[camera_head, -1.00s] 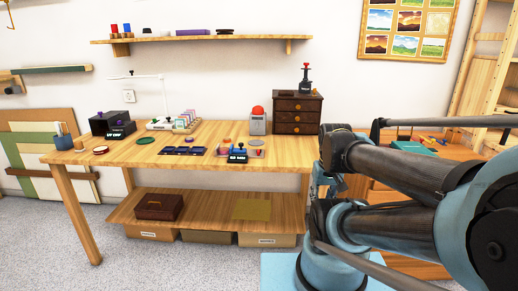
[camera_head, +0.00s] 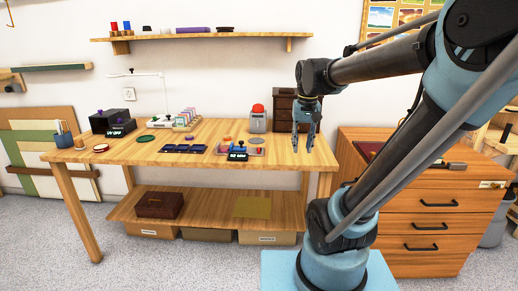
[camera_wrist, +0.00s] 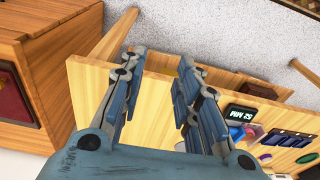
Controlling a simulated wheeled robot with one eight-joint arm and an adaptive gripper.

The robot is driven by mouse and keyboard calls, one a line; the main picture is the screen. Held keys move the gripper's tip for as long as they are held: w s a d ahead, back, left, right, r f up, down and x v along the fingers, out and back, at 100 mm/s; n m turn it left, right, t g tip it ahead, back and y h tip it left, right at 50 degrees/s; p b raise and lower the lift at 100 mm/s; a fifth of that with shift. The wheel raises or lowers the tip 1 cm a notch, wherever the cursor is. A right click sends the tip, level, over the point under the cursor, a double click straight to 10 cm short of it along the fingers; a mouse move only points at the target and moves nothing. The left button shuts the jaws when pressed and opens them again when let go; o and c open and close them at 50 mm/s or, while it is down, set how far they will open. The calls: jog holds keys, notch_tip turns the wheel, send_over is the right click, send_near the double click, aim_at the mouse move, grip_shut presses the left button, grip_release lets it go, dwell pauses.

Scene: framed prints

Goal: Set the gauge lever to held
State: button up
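A small gauge with a black digital display (camera_head: 238,154) sits near the front edge of the workbench, right of the middle. Blue and red parts show beside the display; which one is the lever is too small to tell. In the wrist view the display (camera_wrist: 241,113) appears upside down at the right, with a blue part (camera_wrist: 236,133) beside it. My gripper (camera_head: 303,148) hangs fingers-down over the right end of the bench, to the right of the gauge and apart from it. Its fingers (camera_wrist: 160,60) are spread, with nothing between them.
A grey box with a red dome (camera_head: 257,118) and a brown drawer chest (camera_head: 284,108) stand behind, the chest partly hidden by my arm. Blue trays (camera_head: 184,149) lie left of the gauge. A wooden drawer cabinet (camera_head: 425,210) stands right of the bench (camera_head: 130,155).

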jog(key=w+a+r, duration=0.5)
jog(key=w+a, duration=0.2)
jog(key=w, duration=0.2)
notch_tip(320, 180, up, 2)
jog(key=r+g, duration=0.1)
send_over(259, 149)
notch_tip(259, 149, down, 18)
jog(key=shift+s+r, duration=0.1)
grip_shut()
